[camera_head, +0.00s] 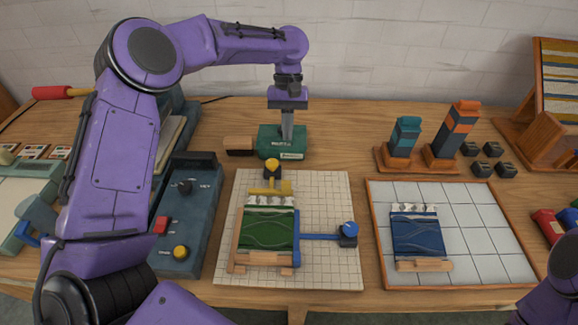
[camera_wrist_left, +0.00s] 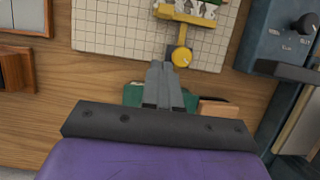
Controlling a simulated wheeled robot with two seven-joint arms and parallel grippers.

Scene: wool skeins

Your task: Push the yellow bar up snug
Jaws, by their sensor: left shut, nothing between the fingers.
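The yellow bar (camera_head: 270,187) lies on the gridded board (camera_head: 335,195), at the far edge of a green patterned piece (camera_head: 265,225) with white tufts. A stem runs from the bar to a round yellow knob (camera_head: 272,166) on the far side. In the left wrist view the bar (camera_wrist_left: 185,15) and knob (camera_wrist_left: 181,57) show at the top. My left gripper (camera_head: 287,136) is shut and empty, pointing down just beyond the knob. In the left wrist view its fingertips (camera_wrist_left: 160,68) appear close beside the knob; contact cannot be told. My right gripper is out of view.
A blue bar (camera_head: 297,228) with a blue knob (camera_head: 348,229) lies right of the green piece; wooden strips (camera_head: 262,258) border it. A green box (camera_head: 281,143) stands behind my left gripper. A control box (camera_head: 185,215) is left, a tray (camera_head: 470,230) with a blue piece right.

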